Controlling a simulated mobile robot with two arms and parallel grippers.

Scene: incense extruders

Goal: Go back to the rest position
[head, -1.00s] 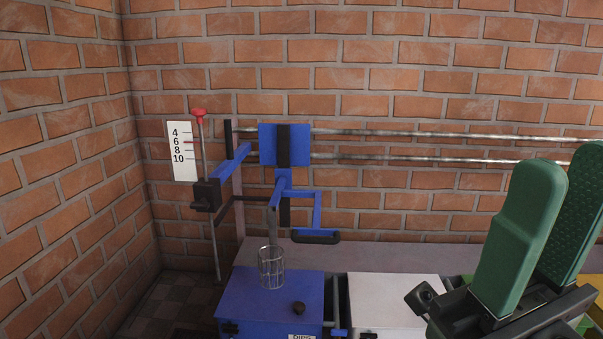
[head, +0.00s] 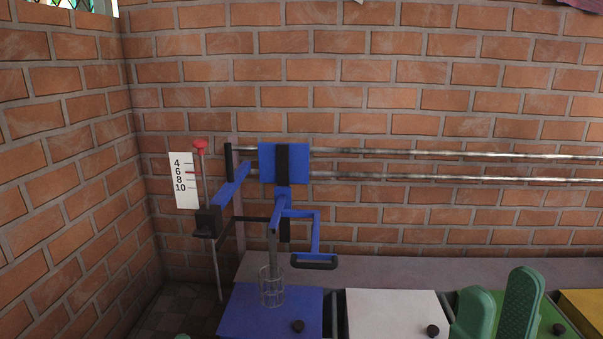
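My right gripper (head: 501,290) shows at the bottom right with its two green fingers apart and nothing between them. Its fingers overlap the green box in the picture, and its base is below the frame. The blue extruder (head: 270,163) hangs on two metal rails at the left. Its wire basket (head: 271,287) hangs over the blue box (head: 240,310), and I cannot tell whether they touch.
A white box (head: 385,312), a green box (head: 553,325) and a yellow box (head: 585,303) stand right of the blue one. A scale plate (head: 184,181) and a red-topped rod (head: 199,147) stand at the left. A brick wall (head: 420,75) closes the back.

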